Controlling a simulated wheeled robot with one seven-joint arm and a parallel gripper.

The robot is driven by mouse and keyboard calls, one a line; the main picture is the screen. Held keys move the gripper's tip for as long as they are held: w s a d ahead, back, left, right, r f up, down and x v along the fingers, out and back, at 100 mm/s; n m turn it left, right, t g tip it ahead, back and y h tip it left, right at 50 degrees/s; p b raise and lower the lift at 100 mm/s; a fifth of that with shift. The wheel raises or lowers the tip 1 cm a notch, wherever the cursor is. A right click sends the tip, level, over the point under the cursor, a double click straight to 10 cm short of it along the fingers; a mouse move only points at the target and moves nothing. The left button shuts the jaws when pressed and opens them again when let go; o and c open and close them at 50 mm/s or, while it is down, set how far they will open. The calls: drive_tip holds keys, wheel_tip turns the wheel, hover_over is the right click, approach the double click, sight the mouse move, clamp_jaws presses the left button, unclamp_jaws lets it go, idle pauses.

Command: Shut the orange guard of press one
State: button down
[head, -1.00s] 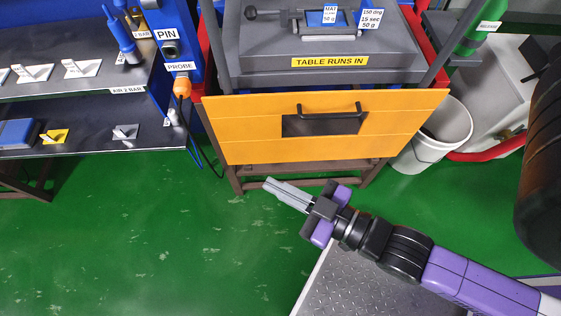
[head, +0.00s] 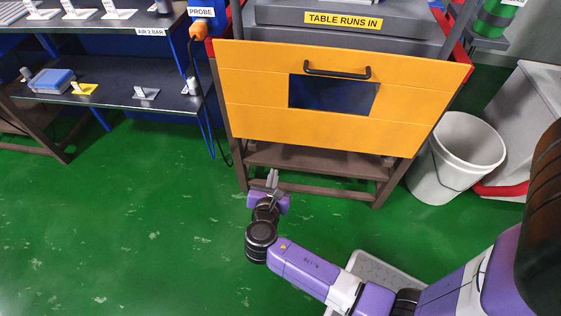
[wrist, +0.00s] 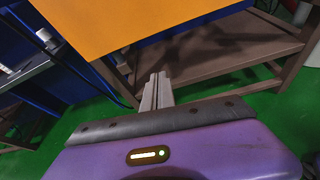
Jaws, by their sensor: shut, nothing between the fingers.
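The orange guard (head: 250,92) hangs across the front of the press, with a black handle (head: 337,72) near its top edge and a dark window below the handle. The sign "TABLE RUNS IN" (head: 343,20) shows above it on the grey press body. My gripper (head: 272,178) is shut and empty, low in front of the press frame, below the guard's bottom edge and apart from it. In the wrist view the shut fingers (wrist: 156,92) point toward the lower shelf, and the guard (wrist: 140,20) fills the upper part. The guard's upper hinges are not visible.
A brown lower shelf (head: 310,160) lies under the guard. A white bucket (head: 455,160) stands to the right by a red pipe. A workbench (head: 120,90) with small fittings is at left, and a cable hangs beside the press. Green floor is free at lower left.

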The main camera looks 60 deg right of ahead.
drive_tip(key=w+d+f+n+b, duration=0.1)
drive_tip(key=w+d+f+b, duration=0.2)
drive_tip(key=d, duration=0.6)
drive_tip(key=shift+g+h, duration=0.3)
drive_tip(key=shift+g, duration=0.1)
drive_tip(key=shift+s+d+r+b, duration=0.1)
drive_tip(key=shift+r+b, duration=0.15)
drive_tip(key=shift+r, duration=0.8)
drive_tip(key=shift+s+d+r+b, duration=0.1)
drive_tip(key=shift+r+b, duration=0.1)
drive_tip(key=shift+r, duration=0.8)
